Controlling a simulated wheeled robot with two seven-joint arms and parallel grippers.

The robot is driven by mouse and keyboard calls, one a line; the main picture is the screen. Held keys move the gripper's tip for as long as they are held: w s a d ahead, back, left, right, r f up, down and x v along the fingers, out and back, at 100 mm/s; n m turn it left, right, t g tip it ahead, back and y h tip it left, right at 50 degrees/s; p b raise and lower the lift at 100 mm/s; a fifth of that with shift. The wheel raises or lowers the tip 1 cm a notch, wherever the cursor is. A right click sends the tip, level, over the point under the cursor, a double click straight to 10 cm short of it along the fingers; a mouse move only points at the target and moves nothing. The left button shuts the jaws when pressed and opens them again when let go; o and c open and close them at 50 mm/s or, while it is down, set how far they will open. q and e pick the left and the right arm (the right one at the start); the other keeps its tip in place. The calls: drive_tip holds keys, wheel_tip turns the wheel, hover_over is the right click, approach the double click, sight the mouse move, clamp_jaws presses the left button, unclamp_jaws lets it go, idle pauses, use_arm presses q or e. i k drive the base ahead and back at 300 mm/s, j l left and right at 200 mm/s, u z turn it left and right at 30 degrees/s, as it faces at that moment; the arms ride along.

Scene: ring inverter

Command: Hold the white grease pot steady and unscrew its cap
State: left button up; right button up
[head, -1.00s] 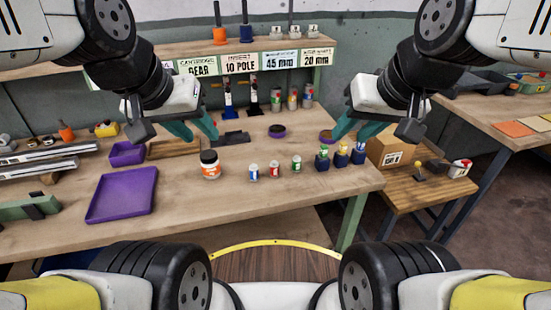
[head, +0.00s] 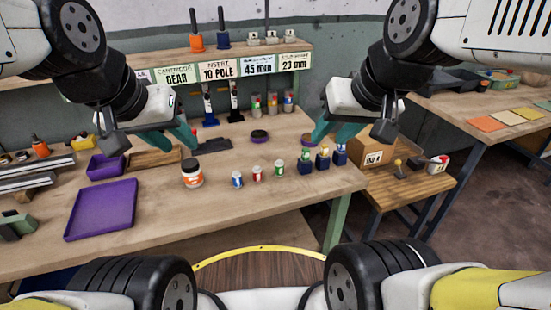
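The white grease pot (head: 192,178) stands upright on the wooden workbench in the head view, left of centre. It has an orange label and a dark cap (head: 189,163) on top. My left gripper (head: 180,145) hangs above and behind the pot in the picture, with teal fingers apart and nothing between them. My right gripper (head: 328,138) is over the right part of the bench, well to the right of the pot, also with its teal fingers apart and empty. Neither gripper touches the pot.
A purple tray (head: 101,210) lies left of the pot. Several small cans, one a blue-and-white can (head: 237,179), and blue blocks stand to its right. A dark round dish (head: 260,137) lies behind. Bench in front of the pot is clear.

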sight(195, 179)
drive_tip(key=j+z, duration=0.15)
drive_tip(key=j, duration=0.3)
drive_tip(key=k+j+z, duration=0.15)
drive_tip(key=j, duration=0.35)
drive_tip(key=j+z, duration=0.1)
drive_tip(key=j, duration=0.35)
drive_tip(key=k+j+z, duration=0.15)
drive_tip(key=j, duration=0.3)
drive_tip(key=k+j+z, duration=0.15)
drive_tip(key=j, duration=0.3)
drive_tip(key=i, duration=0.05)
